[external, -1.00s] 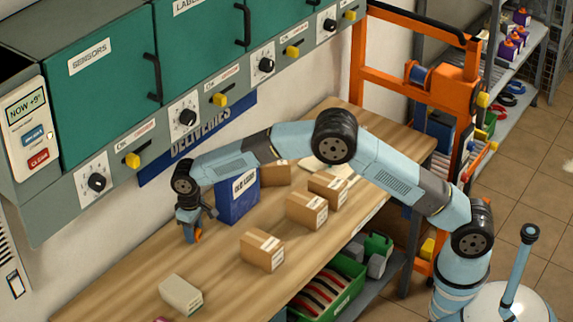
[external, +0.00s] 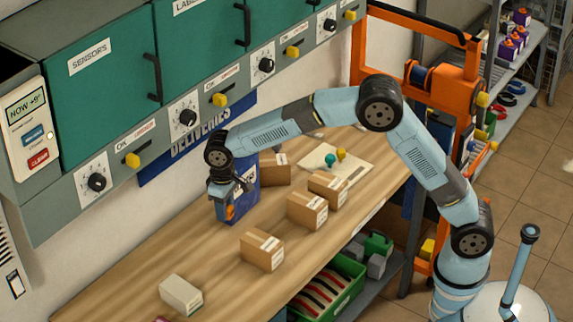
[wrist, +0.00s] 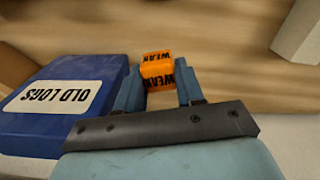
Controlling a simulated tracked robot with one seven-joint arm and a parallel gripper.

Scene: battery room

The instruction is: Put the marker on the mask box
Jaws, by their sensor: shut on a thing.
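My gripper (external: 228,206) is shut on an orange marker with black lettering (wrist: 157,70). In the wrist view (wrist: 158,88) its fingers are on either side of the marker, which reads "WEAK". In the external view the orange shows low between the fingers, in front of the blue "OLD LOGS" box (external: 246,186). Whether the marker touches the bench or that box is unclear. Several cardboard boxes with pale labels stand on the bench, including a front one (external: 262,251) and a middle one (external: 307,210). Their labels are too small to read, so I cannot tell which is the mask box.
Another cardboard box (external: 327,187) and one near the wall (external: 275,170) stand farther right. A pale sheet (external: 350,170) holds a teal and a yellow piece. A grey-white box (external: 180,292) lies at front left. The wooden bench (external: 215,262) is clear between it and the cardboard boxes.

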